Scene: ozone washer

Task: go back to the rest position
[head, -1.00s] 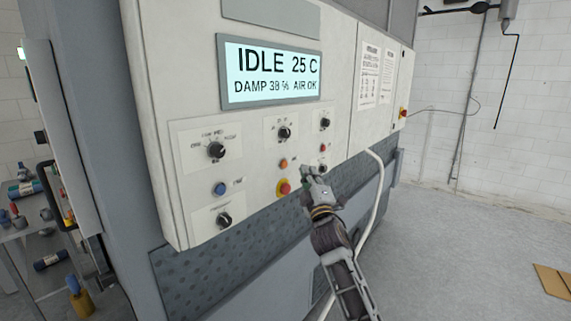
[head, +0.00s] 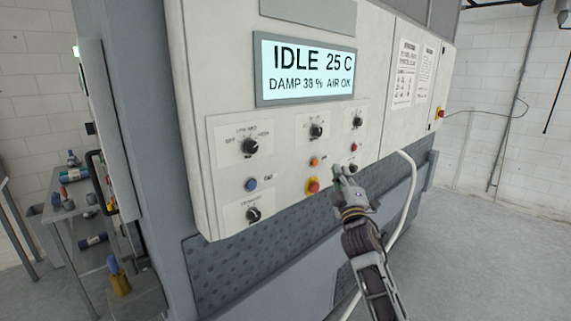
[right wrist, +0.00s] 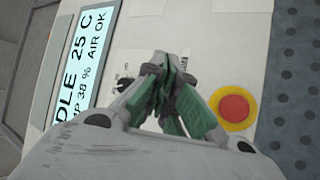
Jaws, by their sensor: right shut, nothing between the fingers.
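My right gripper (head: 345,172) is in front of the washer's control panel (head: 285,195), just right of the red-and-yellow emergency button (head: 313,186) in the head view. In the right wrist view the gripper (right wrist: 167,62) has its fingers together with nothing between them. The emergency button (right wrist: 234,108) shows to its right there. I cannot tell whether the fingertips touch the panel. The display (head: 305,70) reads IDLE 25 C, DAMP 38 %, AIR OK; part of it shows in the right wrist view (right wrist: 85,65). My left gripper is not in view.
Several black knobs, a blue button (head: 251,184) and an orange button (head: 314,161) sit on the panel. A white hose (head: 408,190) hangs right of my right arm. A metal table (head: 75,215) with bottles stands at left. Grey floor (head: 480,250) at right is clear.

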